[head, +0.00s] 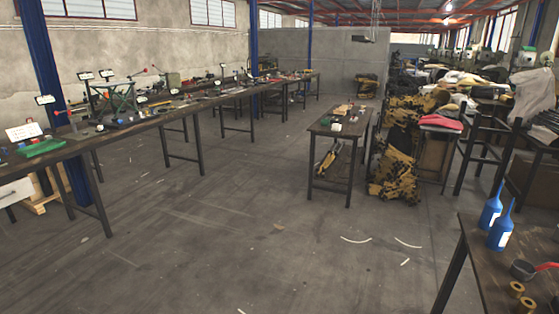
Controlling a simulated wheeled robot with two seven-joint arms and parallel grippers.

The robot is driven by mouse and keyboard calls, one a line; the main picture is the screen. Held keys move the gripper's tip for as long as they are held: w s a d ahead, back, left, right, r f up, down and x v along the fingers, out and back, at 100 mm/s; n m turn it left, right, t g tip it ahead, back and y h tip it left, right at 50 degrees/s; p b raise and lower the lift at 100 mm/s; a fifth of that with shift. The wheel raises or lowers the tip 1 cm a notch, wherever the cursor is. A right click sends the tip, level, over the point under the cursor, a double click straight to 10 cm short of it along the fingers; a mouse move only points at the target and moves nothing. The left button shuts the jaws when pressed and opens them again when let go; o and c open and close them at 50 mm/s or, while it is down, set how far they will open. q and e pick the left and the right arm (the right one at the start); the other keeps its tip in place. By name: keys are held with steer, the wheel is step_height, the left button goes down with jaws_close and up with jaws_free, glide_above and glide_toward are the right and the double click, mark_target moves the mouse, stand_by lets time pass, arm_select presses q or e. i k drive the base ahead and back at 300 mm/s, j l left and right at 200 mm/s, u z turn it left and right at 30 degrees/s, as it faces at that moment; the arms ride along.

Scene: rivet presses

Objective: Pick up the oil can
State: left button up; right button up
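Nothing in the head view is clearly marked as the oil can. A blue bottle (490,211) with a thin spout and a white label stands upright on the dark table (480,262) at the lower right. A second, similar blue bottle (501,234) stands just in front of it. Either could be the oil can; I cannot tell which. Neither of my grippers is in view.
A dark cup (522,270) with a red handle and brass-coloured rings (517,288) share that table. A long workbench (150,118) with tools runs along the left. A small table (340,128) stands mid-room near camouflage sacks (395,180). The middle floor (240,220) is clear.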

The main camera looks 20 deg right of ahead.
mark_target(502, 228)
steer(key=i+z, duration=0.2)
steer(key=z, duration=0.3)
steer(key=i+z, duration=0.15)
steer(key=z, duration=0.35)
steer(key=i+j+z, duration=0.1)
steer(key=z, duration=0.35)
steer(key=i+j+z, duration=0.2)
steer(key=z, duration=0.3)
